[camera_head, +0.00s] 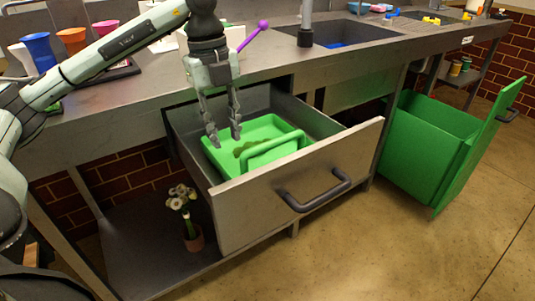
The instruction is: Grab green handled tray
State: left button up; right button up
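The green handled tray (221,158) lies inside an open drawer (237,206) in the metal counter. Its raised green handle (275,149) shows at the tray's near right side. My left gripper (225,137) points down above the left part of the tray, its two fingers apart with nothing between them. I cannot tell whether the fingertips touch the tray. My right gripper is not in view.
The drawer front has a dark bar handle (314,191). A green bin (427,147) stands at the right. Cups, including a blue one (40,50), stand at the counter's left. A potted flower (193,238) stands on the shelf below. A sink (345,33) is behind.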

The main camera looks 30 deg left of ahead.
aim_at(219, 163)
pick_arm(q)
jog(key=shift+s+a+f+y, duration=0.25)
jog(key=shift+s+a, duration=0.05)
jog(key=shift+a, duration=0.15)
jog(key=shift+s+a+f+y, duration=0.25)
jog(key=shift+a, duration=0.2)
jog(key=f, duration=0.7)
jog(key=shift+s+d, duration=0.2)
jog(key=shift+d, duration=0.15)
jog(key=shift+c, duration=0.2)
grip_shut()
